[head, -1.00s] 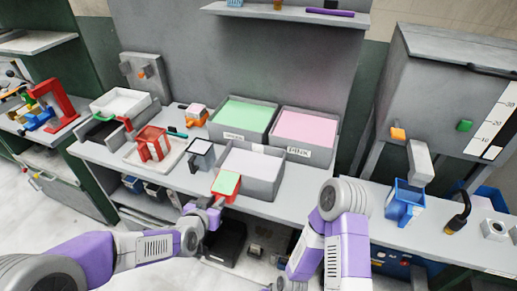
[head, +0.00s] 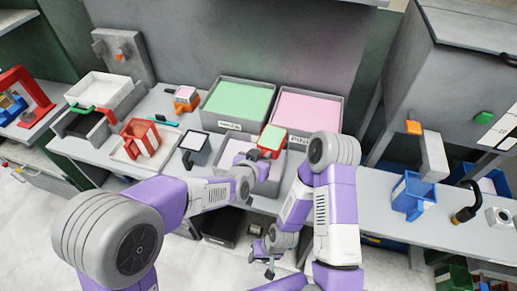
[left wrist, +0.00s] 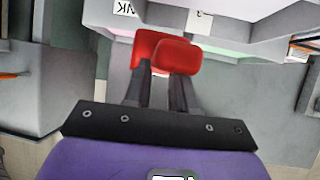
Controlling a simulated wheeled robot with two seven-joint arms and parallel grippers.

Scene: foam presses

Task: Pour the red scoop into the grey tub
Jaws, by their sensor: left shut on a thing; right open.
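The red scoop (head: 271,141) holds a green fill and looks roughly level in the head view. My left gripper (head: 257,157) is shut on its handle and holds it over the back right part of the front grey tub (head: 267,185). That tub has a pale inside, partly hidden by my left arm. In the left wrist view the fingers close on the red scoop (left wrist: 178,57), whose fill is out of sight there. My right gripper (head: 267,264) is open and empty, low in front of the bench.
A green-filled bin (head: 230,125) and a pink-filled bin (head: 298,141) stand behind the tub. A dark-rimmed grey scoop (head: 195,149) and a red-framed item (head: 141,139) are to the left. A blue container (head: 413,196) and a black padlock-like item (head: 467,203) stand right.

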